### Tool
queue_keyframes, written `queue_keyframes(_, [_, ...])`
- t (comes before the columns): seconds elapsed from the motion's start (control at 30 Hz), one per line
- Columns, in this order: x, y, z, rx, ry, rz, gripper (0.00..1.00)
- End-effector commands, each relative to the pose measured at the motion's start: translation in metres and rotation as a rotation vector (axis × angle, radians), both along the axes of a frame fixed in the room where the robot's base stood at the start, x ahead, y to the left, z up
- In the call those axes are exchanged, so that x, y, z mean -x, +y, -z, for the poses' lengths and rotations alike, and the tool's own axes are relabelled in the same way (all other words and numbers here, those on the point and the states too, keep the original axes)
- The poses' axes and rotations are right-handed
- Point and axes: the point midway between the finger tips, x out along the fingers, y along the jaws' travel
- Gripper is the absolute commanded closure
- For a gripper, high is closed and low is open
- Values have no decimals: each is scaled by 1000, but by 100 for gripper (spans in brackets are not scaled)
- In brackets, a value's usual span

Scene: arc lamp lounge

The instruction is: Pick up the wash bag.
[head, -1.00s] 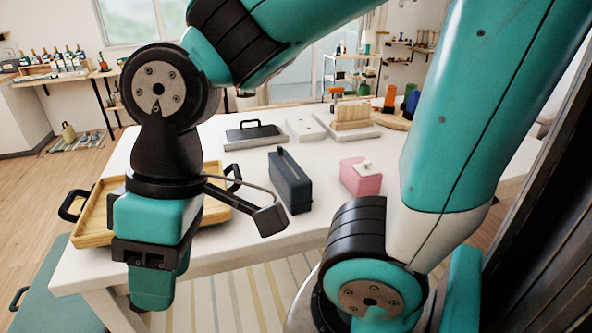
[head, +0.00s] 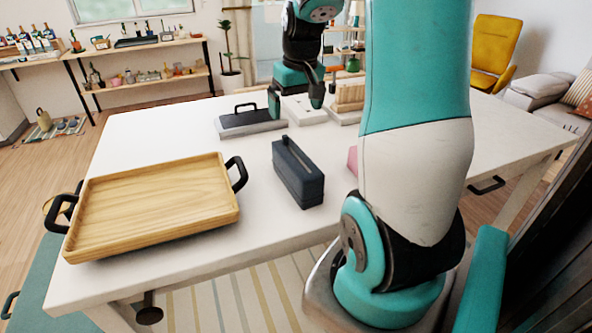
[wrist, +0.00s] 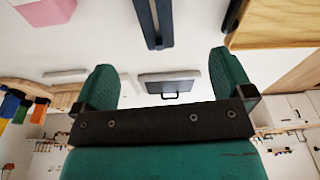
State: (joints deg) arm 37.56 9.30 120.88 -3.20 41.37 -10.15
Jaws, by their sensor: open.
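The wash bag (head: 298,175) looks to be the dark navy, upright, box-shaped bag with a strip along its top. It stands on the white table (head: 130,150), right of the wooden tray. In the wrist view the bag (wrist: 155,20) shows at the top edge, partly cut off. My gripper (head: 295,100) is open and empty, and appears beyond the bag in the head view, over the far part of the table. In the wrist view my gripper (wrist: 165,75) has its two green fingers well apart, with nothing between them.
The wooden tray (head: 150,205) with black handles lies left of the bag. A grey tray with a black handle (head: 250,121) lies behind it. A pink box (head: 352,160) is mostly hidden by my arm; it also shows in the wrist view (wrist: 45,10). Bare table surrounds the bag.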

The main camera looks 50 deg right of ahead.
Motion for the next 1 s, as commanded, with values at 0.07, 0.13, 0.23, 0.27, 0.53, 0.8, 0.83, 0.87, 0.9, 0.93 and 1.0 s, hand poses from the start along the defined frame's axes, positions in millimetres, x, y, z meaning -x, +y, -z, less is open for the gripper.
queue_keyframes(0.07, [4,-14,5,6,7,33,1])
queue_keyframes(0.13, [4,-17,14,5,11,40,1])
queue_keyframes(0.23, [2,-17,34,3,13,38,1])
queue_keyframes(0.27, [1,-17,41,3,14,38,1])
queue_keyframes(0.53, [-7,-20,99,4,11,36,1])
queue_keyframes(0.8, [-11,-21,124,7,8,36,1])
queue_keyframes(0.83, [-11,-21,126,7,8,36,1])
queue_keyframes(0.87, [-11,-20,129,5,9,36,1])
queue_keyframes(0.9, [-11,-19,134,5,10,36,1])
queue_keyframes(0.93, [-10,-17,138,4,11,36,1])
queue_keyframes(1.0, [-11,-15,149,3,12,34,1])
